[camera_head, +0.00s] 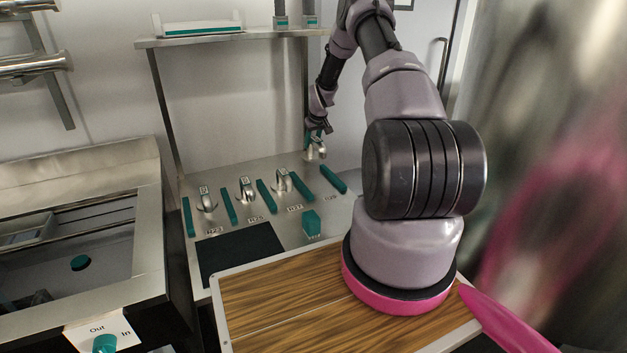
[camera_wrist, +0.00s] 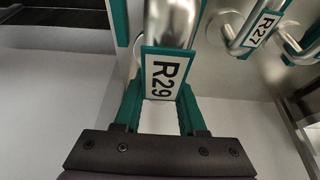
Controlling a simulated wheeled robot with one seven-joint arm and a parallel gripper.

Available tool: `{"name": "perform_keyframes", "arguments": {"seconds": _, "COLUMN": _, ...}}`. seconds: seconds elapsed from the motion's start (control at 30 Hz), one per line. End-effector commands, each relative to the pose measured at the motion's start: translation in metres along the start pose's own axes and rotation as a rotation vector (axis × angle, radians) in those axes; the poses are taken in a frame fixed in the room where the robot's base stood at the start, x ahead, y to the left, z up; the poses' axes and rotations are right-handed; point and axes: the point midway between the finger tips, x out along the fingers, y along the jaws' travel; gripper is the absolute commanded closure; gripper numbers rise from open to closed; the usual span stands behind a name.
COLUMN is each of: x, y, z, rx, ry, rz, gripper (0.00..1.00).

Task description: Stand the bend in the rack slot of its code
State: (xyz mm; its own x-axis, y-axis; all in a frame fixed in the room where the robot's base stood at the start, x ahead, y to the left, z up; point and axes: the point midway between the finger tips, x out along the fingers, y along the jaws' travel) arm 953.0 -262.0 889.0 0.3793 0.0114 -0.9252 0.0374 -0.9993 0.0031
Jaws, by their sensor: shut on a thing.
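My gripper (camera_head: 318,133) is shut on a shiny metal bend (camera_head: 316,151) at the back right of the bench. In the wrist view the teal fingers (camera_wrist: 160,112) grip the sides of the bend's plate, marked R29 (camera_wrist: 166,75), with the metal tube (camera_wrist: 170,22) beyond it. The rack has teal dividers (camera_head: 333,179) with slot codes R23, R25, R27 and R29 (camera_head: 330,197) on the bench. The held bend is at the back of the R29 slot, which has no other bend. I cannot tell whether its foot touches the bench.
Bends stand in the R23 (camera_head: 207,199), R25 (camera_head: 246,190) and R27 (camera_head: 282,181) slots; the R27 bend (camera_wrist: 246,30) is close beside my gripper. A teal block (camera_head: 311,223), dark mat (camera_head: 240,252) and wooden board (camera_head: 280,305) are in front. A shelf (camera_head: 230,38) hangs above.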

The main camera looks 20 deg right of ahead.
Motion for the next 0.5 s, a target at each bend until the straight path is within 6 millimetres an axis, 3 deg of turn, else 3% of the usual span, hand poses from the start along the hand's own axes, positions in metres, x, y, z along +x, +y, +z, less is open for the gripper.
{"name": "perform_keyframes", "arguments": {"seconds": 0.1, "x": 0.013, "y": 0.013, "z": -0.002, "rx": 0.004, "ry": 0.004, "rz": -0.002, "gripper": 1.0}}
{"name": "perform_keyframes", "arguments": {"seconds": 0.5, "x": 0.069, "y": 0.015, "z": 0.019, "rx": 0.003, "ry": 0.005, "rz": -0.002, "gripper": 1.0}}
